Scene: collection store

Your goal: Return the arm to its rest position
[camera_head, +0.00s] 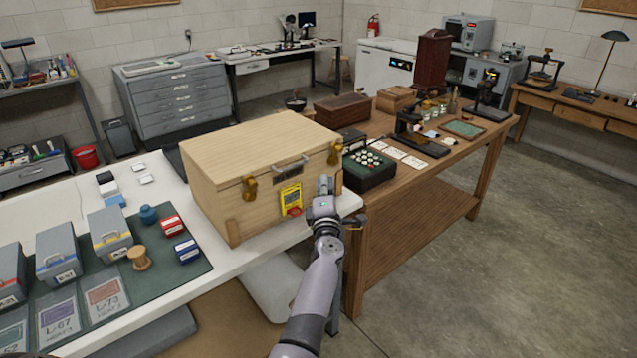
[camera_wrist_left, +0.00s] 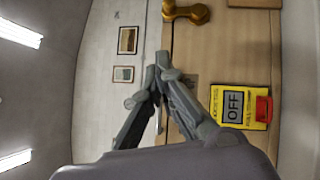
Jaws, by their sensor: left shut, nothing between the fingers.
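My left gripper (camera_head: 325,186) is shut and empty, in front of the right part of the wooden chest (camera_head: 215,197). Its fingers (camera_wrist_left: 157,72) meet at the tips in the left wrist view, with the chest front behind them. I cannot tell whether they touch the chest. The chest lid is down. The chest has a metal handle, two brass latches (camera_head: 250,188) and a yellow tag with a red part (camera_head: 291,198). The tag reads OFF in the left wrist view (camera_wrist_left: 234,105). My left arm reaches up from the bottom. My right gripper is not in view.
The white table (camera_head: 240,258) carries a green mat (camera_head: 190,268) with grey boxes, spools and small red and blue boxes. A brown wooden table (camera_head: 425,185) with a dark case (camera_head: 368,168) and instruments stands close on the right. The floor (camera_head: 530,240) at right is clear.

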